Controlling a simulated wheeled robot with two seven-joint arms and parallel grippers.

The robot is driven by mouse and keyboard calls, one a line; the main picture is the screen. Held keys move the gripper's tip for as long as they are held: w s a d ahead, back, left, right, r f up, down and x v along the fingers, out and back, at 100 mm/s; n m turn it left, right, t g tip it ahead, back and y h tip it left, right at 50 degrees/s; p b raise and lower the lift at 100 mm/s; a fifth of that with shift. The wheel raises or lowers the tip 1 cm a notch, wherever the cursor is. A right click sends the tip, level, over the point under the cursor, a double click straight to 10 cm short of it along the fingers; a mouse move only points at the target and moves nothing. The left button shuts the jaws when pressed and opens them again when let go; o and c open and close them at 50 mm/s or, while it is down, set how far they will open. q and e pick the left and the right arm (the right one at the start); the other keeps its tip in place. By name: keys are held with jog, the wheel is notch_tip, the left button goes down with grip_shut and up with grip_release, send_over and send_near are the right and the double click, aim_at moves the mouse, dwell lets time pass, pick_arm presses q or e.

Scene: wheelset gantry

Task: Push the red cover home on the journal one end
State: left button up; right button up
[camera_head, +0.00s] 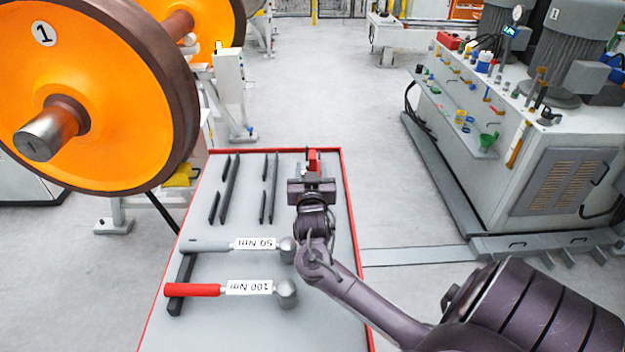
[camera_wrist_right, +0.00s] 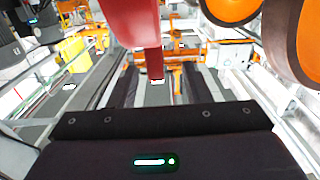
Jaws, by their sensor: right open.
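The journal (camera_head: 45,135) is a bare steel shaft end standing out of the orange wheel marked 1 (camera_head: 105,95), at the left of the head view. No red cover shows on it. A small red part (camera_head: 314,158), possibly the cover, shows just beyond my right gripper (camera_head: 312,176) at the tray's far edge. A large red piece (camera_wrist_right: 138,22) hangs close in the right wrist view, in front of the open dark fingers (camera_wrist_right: 155,85). I cannot tell whether it touches them. My right gripper is well to the right of the journal. My left gripper is out of view.
The red-rimmed grey tray (camera_head: 225,275) holds dark bars (camera_head: 229,188), a 50 Nm wrench (camera_head: 215,245) and a red-handled 100 Nm wrench (camera_head: 195,290). A grey machine bench (camera_head: 480,150) stands at the right. Floor is clear between it and the tray.

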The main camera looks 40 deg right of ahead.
aim_at(312, 153)
jog(key=shift+w+d+r+p, duration=0.2)
jog(key=shift+w+d+p, duration=0.15)
jog(key=shift+w+d, duration=0.2)
jog(key=shift+w+d+r+p, duration=0.2)
jog(key=shift+w+d+p, duration=0.1)
jog(key=shift+w+d, duration=0.15)
jog(key=p+x, duration=0.1)
jog(key=x, duration=0.2)
jog(key=shift+d+f, duration=0.15)
jog(key=shift+d, duration=0.1)
jog(key=shift+w+d, duration=0.15)
jog(key=shift+f, duration=0.1)
grip_shut()
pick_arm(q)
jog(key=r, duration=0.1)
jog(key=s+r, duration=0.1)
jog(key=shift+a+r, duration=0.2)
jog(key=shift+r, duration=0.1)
